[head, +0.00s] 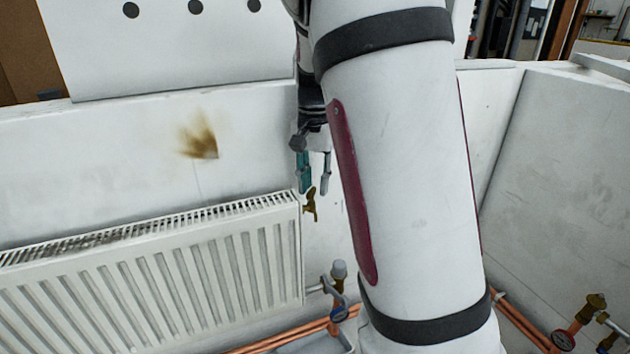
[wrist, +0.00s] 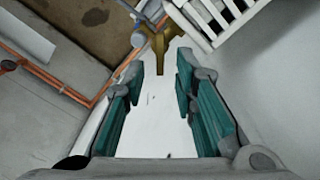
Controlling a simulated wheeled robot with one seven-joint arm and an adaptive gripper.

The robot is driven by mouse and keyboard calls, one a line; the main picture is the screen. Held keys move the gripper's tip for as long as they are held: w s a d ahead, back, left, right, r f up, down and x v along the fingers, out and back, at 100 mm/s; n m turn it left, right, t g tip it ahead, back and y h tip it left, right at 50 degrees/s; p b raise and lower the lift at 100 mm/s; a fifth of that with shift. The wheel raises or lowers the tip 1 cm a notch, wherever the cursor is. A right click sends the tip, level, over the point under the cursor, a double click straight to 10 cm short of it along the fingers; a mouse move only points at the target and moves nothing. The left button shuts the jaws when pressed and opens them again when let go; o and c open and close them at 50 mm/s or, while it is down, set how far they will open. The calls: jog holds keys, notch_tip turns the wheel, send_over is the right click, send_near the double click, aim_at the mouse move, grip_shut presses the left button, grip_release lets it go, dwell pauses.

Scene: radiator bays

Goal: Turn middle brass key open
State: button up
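The brass key (head: 310,205) sits at the upper right end of the white radiator in the head view. In the wrist view the brass key (wrist: 160,42) shows beyond the fingertips, with its forked wings spread. My gripper (head: 314,187) points down just above the key in the head view, partly behind my arm. In the wrist view my gripper (wrist: 160,82) is open, with its teal-padded fingers apart and nothing between them. The key lies ahead of the gap, near its middle line. I cannot tell whether a fingertip touches it.
The white radiator (head: 150,270) fills the lower left of the head view. A valve with a grey cap (head: 338,270) and copper pipes (head: 300,335) are below the key. A brown stain marks the wall.

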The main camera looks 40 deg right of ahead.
grip_shut()
jog(key=shift+w+a+n, duration=0.1)
jog(key=shift+n, duration=0.8)
jog(key=shift+w+a+n, duration=0.1)
jog(key=shift+n, duration=0.8)
grip_release()
